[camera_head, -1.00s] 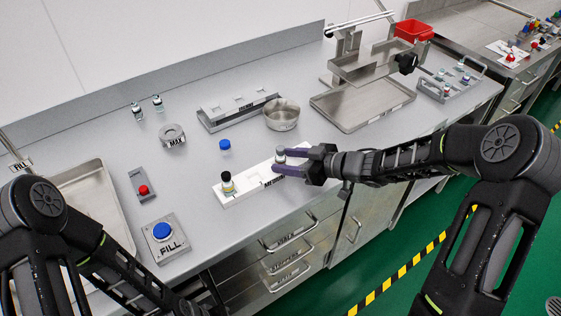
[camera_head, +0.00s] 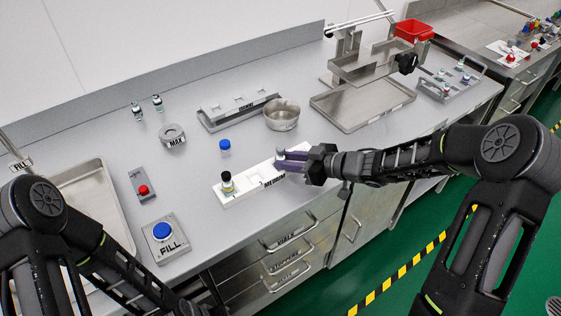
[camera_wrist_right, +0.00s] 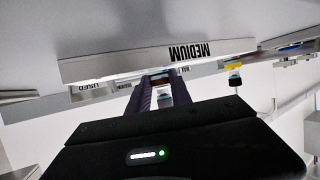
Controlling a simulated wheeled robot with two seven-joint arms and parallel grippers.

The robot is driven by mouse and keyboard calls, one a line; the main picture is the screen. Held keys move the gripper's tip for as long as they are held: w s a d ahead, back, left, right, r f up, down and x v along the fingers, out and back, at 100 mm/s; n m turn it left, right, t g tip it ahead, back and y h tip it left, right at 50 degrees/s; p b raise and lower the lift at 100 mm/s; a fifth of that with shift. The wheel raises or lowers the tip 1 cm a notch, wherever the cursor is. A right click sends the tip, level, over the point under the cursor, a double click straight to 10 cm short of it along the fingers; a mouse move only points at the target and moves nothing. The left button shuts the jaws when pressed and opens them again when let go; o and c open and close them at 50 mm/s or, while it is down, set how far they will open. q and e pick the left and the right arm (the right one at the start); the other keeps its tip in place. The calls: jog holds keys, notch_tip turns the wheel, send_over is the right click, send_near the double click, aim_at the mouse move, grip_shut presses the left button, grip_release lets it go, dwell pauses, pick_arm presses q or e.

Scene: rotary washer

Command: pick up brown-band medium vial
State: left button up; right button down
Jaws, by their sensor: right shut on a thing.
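The white medium rack (camera_head: 240,196), with its MEDIUM label, lies near the counter's front edge. My right gripper (camera_head: 286,157) is at the rack's right end. It is shut on a small vial, which the fingers mostly hide in the head view. In the right wrist view the vial (camera_wrist_right: 160,84) stands between the two dark purple fingers, with a narrow brownish band in view. Whether it is clear of the rack, I cannot tell. Another vial with a yellow band (camera_head: 227,182) stands in the rack's left end.
A loose blue cap (camera_head: 225,145) lies behind the rack. A steel bowl (camera_head: 281,115) and a steel rack (camera_head: 240,109) stand farther back. A blue FILL button (camera_head: 162,231) and a red button (camera_head: 143,189) are at left. Two vials stand near the wall.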

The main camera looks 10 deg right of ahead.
jog(key=shift+r, duration=0.1)
notch_tip(320, 180, up, 10)
jog(key=shift+p, duration=0.45)
dwell(1.0)
